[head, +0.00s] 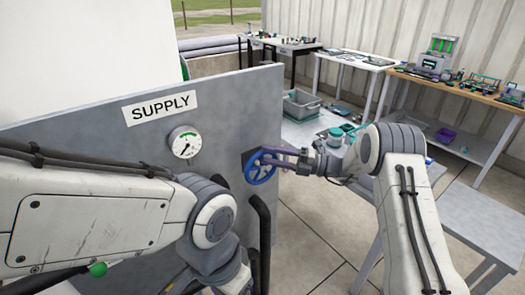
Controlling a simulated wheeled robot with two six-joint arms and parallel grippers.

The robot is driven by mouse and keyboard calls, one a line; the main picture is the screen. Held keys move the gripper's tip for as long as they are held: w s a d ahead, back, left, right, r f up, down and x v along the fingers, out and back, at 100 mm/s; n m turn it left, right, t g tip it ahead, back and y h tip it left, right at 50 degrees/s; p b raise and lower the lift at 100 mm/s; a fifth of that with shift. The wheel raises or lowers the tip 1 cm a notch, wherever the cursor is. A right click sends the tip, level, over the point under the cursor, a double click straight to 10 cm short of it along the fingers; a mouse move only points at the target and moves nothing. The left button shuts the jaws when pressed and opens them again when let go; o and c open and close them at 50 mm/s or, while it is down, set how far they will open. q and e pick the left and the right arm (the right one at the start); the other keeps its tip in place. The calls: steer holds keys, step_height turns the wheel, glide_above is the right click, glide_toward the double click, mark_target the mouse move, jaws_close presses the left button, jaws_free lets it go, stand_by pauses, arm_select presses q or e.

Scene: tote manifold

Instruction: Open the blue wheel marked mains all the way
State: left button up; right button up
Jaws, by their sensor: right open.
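The blue wheel (254,177) is on the right part of the grey panel (240,110), and its spokes show. No mains marking can be read. My right gripper (272,158) reaches in from the right, with its fingers at the wheel's upper right rim. Its jaws are open. I cannot tell whether the fingers touch the rim. My left arm crosses the lower left in front of the panel. Its wrist bends down, and the left gripper does not show.
A SUPPLY sign (160,107) and a round gauge (185,143) are on the panel. Dark pipes (263,235) run below the wheel. A green knob (97,268) shows at lower left. Behind my right arm, a table holds a grey tote (301,106); more benches stand farther back.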

steer(key=shift+w+a+r, duration=0.1)
steer(key=shift+a, duration=0.6)
steer(key=shift+w+a+r, duration=0.1)
steer(key=shift+a, duration=0.55)
jaws_close()
steer(key=shift+p, duration=0.3)
